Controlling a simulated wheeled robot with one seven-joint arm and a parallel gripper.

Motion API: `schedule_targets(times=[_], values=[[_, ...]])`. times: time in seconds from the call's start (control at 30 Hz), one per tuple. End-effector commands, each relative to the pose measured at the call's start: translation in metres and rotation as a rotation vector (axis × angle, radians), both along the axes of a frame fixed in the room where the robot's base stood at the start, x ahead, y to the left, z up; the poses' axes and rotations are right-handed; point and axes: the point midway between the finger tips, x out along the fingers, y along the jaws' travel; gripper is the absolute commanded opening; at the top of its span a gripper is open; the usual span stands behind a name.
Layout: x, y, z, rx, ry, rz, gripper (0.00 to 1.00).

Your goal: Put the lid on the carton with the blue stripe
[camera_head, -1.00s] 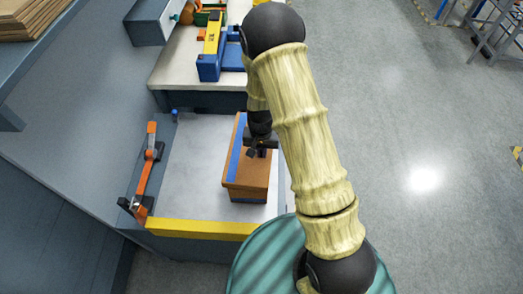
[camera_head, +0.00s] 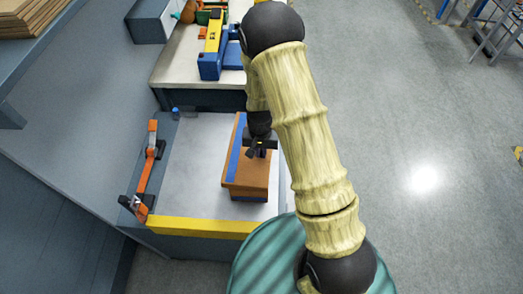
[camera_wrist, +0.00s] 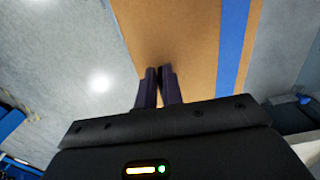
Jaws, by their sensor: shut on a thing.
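The brown lid with a blue stripe along its left side (camera_head: 252,176) lies flat over the carton (camera_head: 249,197) in the head view. The carton's near side shows below the lid's edge, with blue on it; the rest is hidden. I cannot tell whether the lid is fully seated. In the wrist view the fingertips (camera_wrist: 160,73) are against the brown lid (camera_wrist: 180,35), with the blue stripe to the right. The gripped part is hidden between the fingers.
The carton stands on a pale grey worktop (camera_head: 195,170) with a yellow front edge (camera_head: 200,227). An orange clamp-like bar (camera_head: 146,170) stands along its left side. A second bench (camera_head: 180,65) with blue and yellow items is behind. The worktop left of the carton is clear.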

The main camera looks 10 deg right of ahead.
Motion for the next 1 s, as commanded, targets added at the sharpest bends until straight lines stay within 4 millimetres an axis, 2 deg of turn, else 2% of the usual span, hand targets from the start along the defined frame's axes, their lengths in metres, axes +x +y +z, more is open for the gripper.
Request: schedule_targets(times=[1.0], values=[[0.0002,-0.0003,-0.0073,0.0,0.0,0.0,0.0]])
